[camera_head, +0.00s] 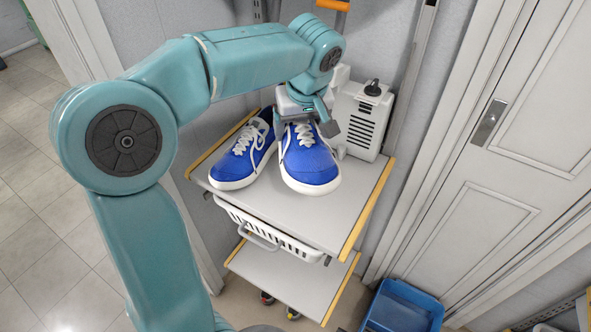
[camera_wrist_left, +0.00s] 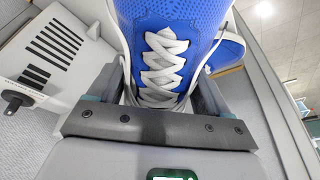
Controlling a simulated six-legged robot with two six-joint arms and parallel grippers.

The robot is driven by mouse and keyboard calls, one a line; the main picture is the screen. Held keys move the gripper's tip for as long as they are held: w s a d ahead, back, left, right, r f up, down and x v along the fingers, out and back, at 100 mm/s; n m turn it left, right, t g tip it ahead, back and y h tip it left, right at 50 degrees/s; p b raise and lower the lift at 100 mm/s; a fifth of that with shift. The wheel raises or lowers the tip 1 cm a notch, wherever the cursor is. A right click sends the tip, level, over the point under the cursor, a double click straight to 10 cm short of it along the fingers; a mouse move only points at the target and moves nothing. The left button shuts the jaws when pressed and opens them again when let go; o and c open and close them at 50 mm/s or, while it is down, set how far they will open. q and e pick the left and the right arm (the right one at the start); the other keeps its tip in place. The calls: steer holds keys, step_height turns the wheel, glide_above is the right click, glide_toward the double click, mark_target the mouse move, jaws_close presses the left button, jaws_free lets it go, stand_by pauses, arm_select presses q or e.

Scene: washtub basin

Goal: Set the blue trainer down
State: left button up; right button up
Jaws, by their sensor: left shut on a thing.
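Two blue trainers with white soles and white laces are side by side at the top shelf. My left gripper (camera_head: 307,121) is shut on the right-hand blue trainer (camera_head: 308,162), around its upper near the laces. That trainer points toward the front, and I cannot tell whether its sole touches the shelf. In the left wrist view the held trainer (camera_wrist_left: 190,18) lies between both fingers. The left-hand trainer (camera_head: 240,160) stands on the grey top shelf (camera_head: 290,217), close beside the held one. My right gripper is not in view.
A white vented box (camera_head: 357,122) with a black knob stands at the back right of the shelf. A white basket (camera_head: 270,232) hangs under the shelf, above a lower shelf (camera_head: 285,280). A blue bin (camera_head: 402,308) stands on the floor. The top shelf's front right is bare.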

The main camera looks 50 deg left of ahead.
arm_select(q)
steer(key=shift+a+f+b, duration=0.1)
steer(key=shift+f+b, duration=0.2)
steer(key=shift+f, duration=6.5)
steer(key=shift+f, duration=0.15)
steer(key=o, duration=1.2)
